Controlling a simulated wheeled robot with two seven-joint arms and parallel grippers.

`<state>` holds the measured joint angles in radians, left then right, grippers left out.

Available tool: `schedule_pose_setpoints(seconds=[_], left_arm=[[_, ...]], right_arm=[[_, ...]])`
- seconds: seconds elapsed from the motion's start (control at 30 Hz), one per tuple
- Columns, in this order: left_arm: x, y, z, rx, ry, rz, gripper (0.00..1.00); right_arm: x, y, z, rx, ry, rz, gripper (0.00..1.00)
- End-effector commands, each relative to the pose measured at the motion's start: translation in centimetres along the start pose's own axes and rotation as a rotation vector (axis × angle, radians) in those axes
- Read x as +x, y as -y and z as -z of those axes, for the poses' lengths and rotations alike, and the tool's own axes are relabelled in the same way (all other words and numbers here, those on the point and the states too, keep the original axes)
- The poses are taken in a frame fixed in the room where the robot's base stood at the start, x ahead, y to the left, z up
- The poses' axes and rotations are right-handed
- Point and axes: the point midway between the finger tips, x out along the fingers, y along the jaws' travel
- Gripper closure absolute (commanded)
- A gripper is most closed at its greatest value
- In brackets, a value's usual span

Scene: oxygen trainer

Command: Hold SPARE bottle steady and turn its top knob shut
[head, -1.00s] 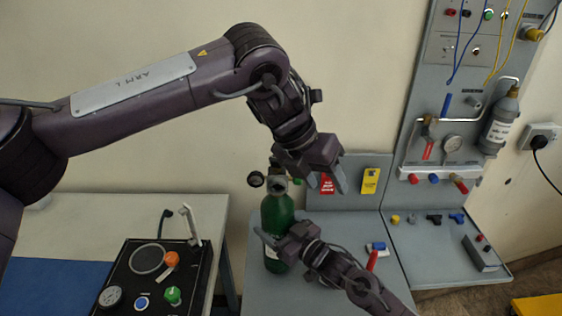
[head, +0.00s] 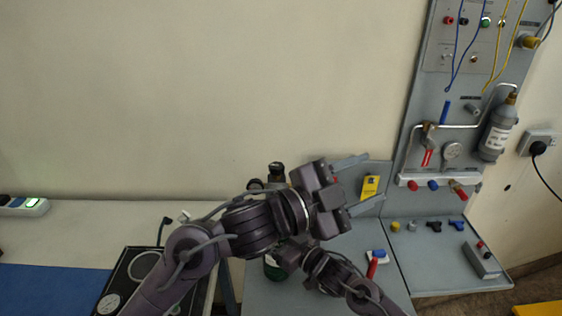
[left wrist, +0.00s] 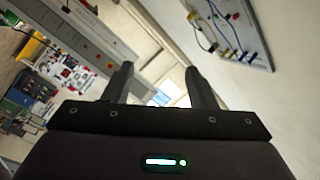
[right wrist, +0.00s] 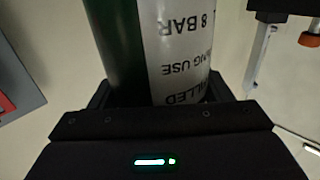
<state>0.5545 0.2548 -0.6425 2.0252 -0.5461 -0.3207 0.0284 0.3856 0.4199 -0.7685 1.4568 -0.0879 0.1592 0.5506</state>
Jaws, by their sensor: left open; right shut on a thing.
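The green SPARE bottle (head: 273,270) stands on the grey bench, mostly hidden in the head view behind my left arm. Its black top knob (head: 276,169) and part of the valve show above the arm. The right wrist view shows its green body (right wrist: 113,45) and white label (right wrist: 180,50) close up. My right gripper (head: 283,257) is shut on the bottle's body, partly hidden by my left arm. My left gripper (head: 372,178) is open and empty, to the right of the knob and apart from it, with its fingers pointing right. The left wrist view shows only distant room between its fingers.
A grey panel (head: 405,130) with a gauge and a grey cylinder (head: 498,128) stands at the right. A yellow tag (head: 370,186) is near my left fingers. A red-and-blue item (head: 376,257) lies on the bench. A black board (head: 125,285) is on the left table.

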Motion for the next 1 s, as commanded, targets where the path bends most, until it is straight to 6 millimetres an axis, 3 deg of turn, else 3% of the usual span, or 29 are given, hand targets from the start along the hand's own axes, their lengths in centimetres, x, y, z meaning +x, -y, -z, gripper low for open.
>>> schedule_pose_setpoints(seconds=[0.13, 0.3, 0.5, 0.67, 1.0], left_arm=[[-4.4, 2.5, -4.0, -0.290, 0.111, 0.189, 0.48], [-9.9, 4.1, -8.4, -0.556, 0.223, 0.380, 0.48], [-14.2, 4.5, -11.4, -0.726, 0.298, 0.516, 0.48], [-14.8, 4.8, -12.3, -0.763, 0.313, 0.550, 0.48], [-9.8, 7.0, -14.9, -0.762, 0.312, 0.548, 0.48]], right_arm=[[0.0, -0.1, -0.1, 0.000, 0.001, -0.001, 0.99], [0.0, -0.1, -0.1, 0.000, 0.001, -0.001, 0.99], [0.0, 0.0, -0.1, 0.000, 0.002, -0.001, 0.99], [0.0, 0.0, -0.1, 0.000, 0.002, 0.000, 0.99], [0.0, 0.0, -0.1, 0.000, 0.001, 0.000, 0.99]])
